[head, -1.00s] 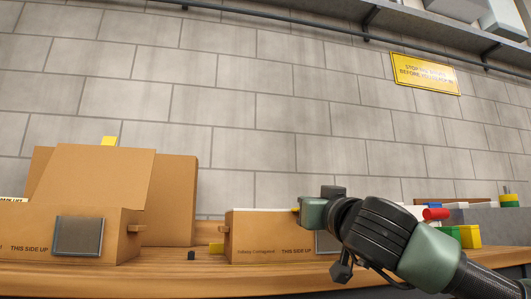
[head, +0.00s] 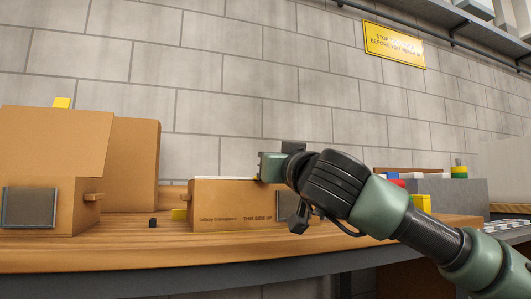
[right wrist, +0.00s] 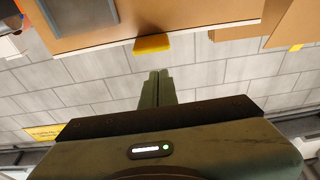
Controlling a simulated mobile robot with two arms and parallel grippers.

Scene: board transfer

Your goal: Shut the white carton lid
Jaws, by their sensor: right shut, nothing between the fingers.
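The carton (head: 232,206) is a brown box marked "THIS SIDE UP" on the bench in the middle of the head view. A thin white lid edge (head: 222,178) runs along its top and looks flat or nearly so; how tightly it sits I cannot tell. In the right wrist view the white edge (right wrist: 95,48) shows with a yellow tab (right wrist: 152,44) sticking out. My right gripper (head: 270,167) is over the carton's top right part. In the wrist view its fingers (right wrist: 158,74) are shut and empty, just short of the tab. My left gripper is not in view.
A larger brown carton (head: 55,150) with raised flaps stands at the left. A small black block (head: 153,223) lies between the cartons. A grey bin (head: 458,192) with coloured blocks stands at the right. A block wall (head: 250,70) closes off the back.

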